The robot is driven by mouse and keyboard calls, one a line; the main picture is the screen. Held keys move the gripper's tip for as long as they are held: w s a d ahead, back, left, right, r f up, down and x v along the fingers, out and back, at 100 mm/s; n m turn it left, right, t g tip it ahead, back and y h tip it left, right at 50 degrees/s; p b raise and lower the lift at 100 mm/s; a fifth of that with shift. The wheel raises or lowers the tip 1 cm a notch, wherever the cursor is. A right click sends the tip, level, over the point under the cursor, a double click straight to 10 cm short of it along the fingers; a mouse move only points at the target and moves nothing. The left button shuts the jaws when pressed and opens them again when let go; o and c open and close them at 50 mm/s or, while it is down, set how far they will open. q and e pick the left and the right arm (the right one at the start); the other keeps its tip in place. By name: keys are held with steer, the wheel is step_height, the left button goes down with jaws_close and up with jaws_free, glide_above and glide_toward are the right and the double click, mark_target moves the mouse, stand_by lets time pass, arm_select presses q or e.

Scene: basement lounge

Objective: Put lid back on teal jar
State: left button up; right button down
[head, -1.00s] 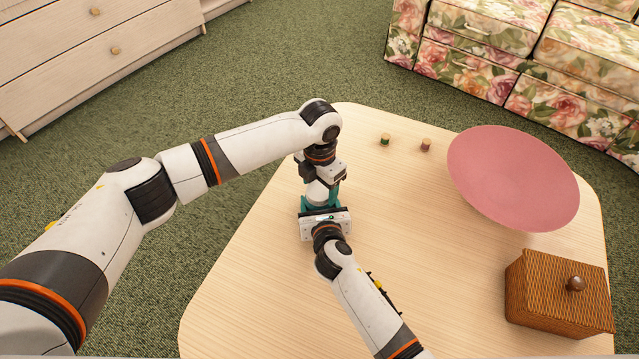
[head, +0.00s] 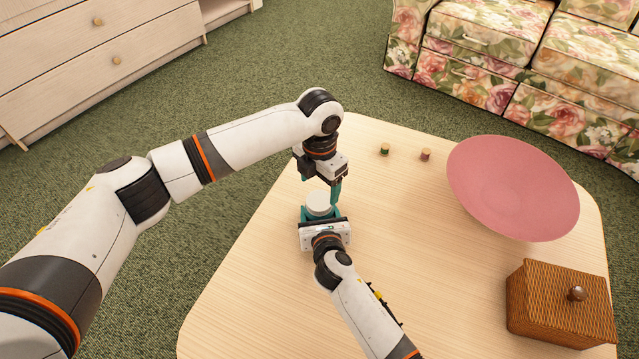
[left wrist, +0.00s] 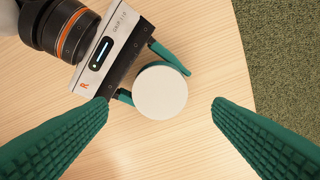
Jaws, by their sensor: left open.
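The round white lid (head: 319,202) sits on top of the teal jar, whose body is mostly hidden by the lid and my right gripper's teal fingers. The lid (left wrist: 159,92) shows as a full white disc in the left wrist view and looks level. My left gripper (head: 322,188) is open and empty just above the lid, its fingers (left wrist: 162,103) spread wide to either side. My right gripper (head: 321,218) comes in from the front, its fingers around the jar below the lid and seemingly closed on it.
The table's left part is clear.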

arm_select(q)
steer(key=n, duration=0.5)
steer(key=shift+r, duration=0.15)
steer(key=n, duration=0.5)
steer(key=shift+r+n, duration=0.25)
steer(key=shift+n, duration=0.15)
steer(key=n, duration=0.4)
steer(key=shift+r, duration=0.15)
steer(key=n, duration=0.5)
steer(key=shift+r+n, duration=0.2)
steer(key=shift+n, duration=0.2)
steer(key=n, duration=0.6)
steer(key=shift+r, duration=0.25)
steer(key=n, duration=0.5)
steer(key=shift+r+n, duration=0.2)
steer(key=shift+n, duration=0.2)
steer(key=n, duration=0.5)
steer(key=shift+r+n, duration=0.2)
steer(key=shift+n, duration=0.1)
steer(key=n, duration=0.4)
steer(key=shift+r+n, duration=0.2)
steer(key=shift+n, duration=0.1)
